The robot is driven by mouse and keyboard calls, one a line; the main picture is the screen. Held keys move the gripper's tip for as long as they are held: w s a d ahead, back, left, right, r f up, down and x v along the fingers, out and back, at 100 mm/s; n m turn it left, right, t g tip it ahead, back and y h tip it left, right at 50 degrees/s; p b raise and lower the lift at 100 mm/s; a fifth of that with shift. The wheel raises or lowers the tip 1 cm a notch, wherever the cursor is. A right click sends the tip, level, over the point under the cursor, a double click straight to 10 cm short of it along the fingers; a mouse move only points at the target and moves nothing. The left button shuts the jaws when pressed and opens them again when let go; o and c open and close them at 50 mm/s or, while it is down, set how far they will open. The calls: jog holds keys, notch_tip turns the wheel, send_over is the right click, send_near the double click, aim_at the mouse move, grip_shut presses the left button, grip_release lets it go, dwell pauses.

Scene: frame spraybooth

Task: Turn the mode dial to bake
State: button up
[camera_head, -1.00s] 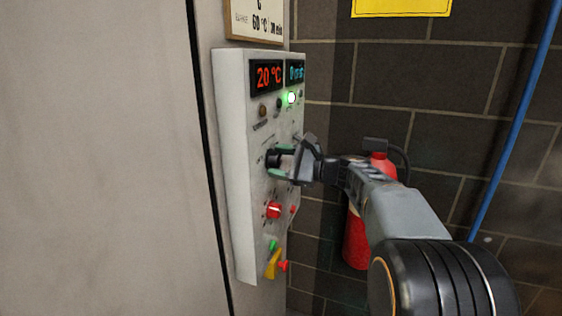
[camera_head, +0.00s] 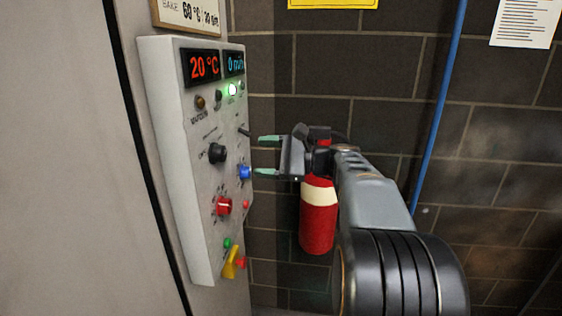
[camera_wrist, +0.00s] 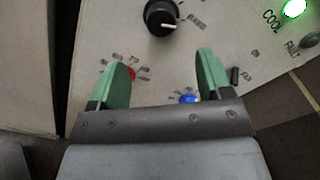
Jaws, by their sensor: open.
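The mode dial is a black round knob (camera_head: 217,153) on the front of the pale control panel (camera_head: 168,130). It also shows at the top of the wrist view (camera_wrist: 160,17), where its white pointer mark points right, near lettering that looks like "BAKE". I cannot tell whether it lines up exactly. My gripper (camera_head: 263,155) is open and empty, with two green fingers. It stands right of the dial, apart from it. In the wrist view my gripper (camera_wrist: 161,72) has its fingers spread below the dial, with nothing between them.
A blue knob (camera_head: 245,172), a red knob (camera_head: 223,206), a green button (camera_head: 227,243) and a yellow handle (camera_head: 230,262) crowd the panel. Displays (camera_head: 204,67) and a lit green lamp (camera_head: 232,90) sit above. A red extinguisher (camera_head: 318,225) stands behind my arm by the brick wall.

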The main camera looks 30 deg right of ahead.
jog(key=shift+v, duration=1.95)
notch_tip(320, 180, down, 15)
jog(key=s+n+g+h, duration=0.2)
jog(key=g+h, duration=0.2)
jog(key=h, duration=0.3)
jog(key=s+a+f+n+g+h, duration=0.3)
jog(key=s+a+f+n+h, duration=0.4)
jog(key=s+a+f+n, duration=0.3)
jog(key=s+a+n, duration=0.1)
jog(key=s+n, duration=0.2)
jog(key=n, duration=0.1)
jog(key=shift+n+h, duration=0.3)
jog(key=shift+s, duration=0.1)
jog(key=shift+c, duration=0.3)
